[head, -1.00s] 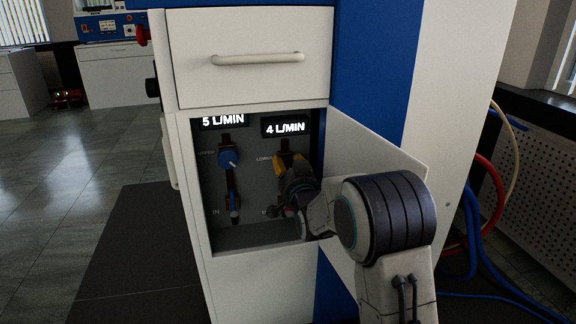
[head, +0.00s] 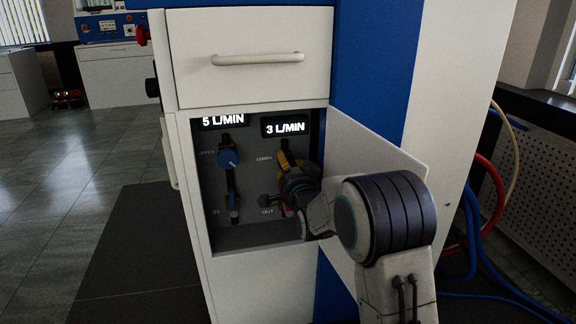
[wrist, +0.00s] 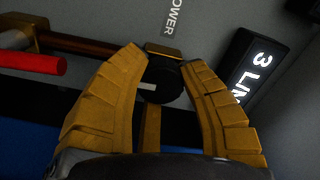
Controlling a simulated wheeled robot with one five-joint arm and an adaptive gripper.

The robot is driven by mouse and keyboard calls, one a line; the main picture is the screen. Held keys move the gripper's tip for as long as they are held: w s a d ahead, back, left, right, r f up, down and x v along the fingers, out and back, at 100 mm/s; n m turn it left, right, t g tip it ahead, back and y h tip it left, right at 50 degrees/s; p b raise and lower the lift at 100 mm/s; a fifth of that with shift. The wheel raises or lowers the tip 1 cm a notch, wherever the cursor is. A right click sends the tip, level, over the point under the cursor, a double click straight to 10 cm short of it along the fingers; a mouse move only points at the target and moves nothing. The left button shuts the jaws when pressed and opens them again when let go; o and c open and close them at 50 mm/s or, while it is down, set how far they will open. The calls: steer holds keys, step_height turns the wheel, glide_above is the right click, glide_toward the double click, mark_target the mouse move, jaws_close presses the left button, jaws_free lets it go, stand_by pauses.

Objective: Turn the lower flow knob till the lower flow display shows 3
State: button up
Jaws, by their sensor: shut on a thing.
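The lower flow display (head: 285,128) reads 3 L/MIN in the head view; part of it shows at the right in the wrist view (wrist: 252,82). The lower flow knob (wrist: 161,82) is dark with a white pointer line, between the yellow fingers in the wrist view. My gripper (wrist: 160,72) is shut on this knob. In the head view my gripper (head: 285,161) is at the panel below the lower display, and it hides the knob.
The panel is recessed in a white cabinet, under a drawer (head: 255,58) with a bar handle. An open door (head: 375,150) stands at the right, close behind my arm. IN and OUT valves sit low in the recess; a red handle (wrist: 35,63) shows in the wrist view.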

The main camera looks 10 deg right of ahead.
steer(key=shift+a+f, duration=0.15)
steer(key=o, duration=0.9)
steer(key=shift+w, duration=0.1)
steer(key=o, duration=0.3)
steer(key=shift+s, duration=6.05)
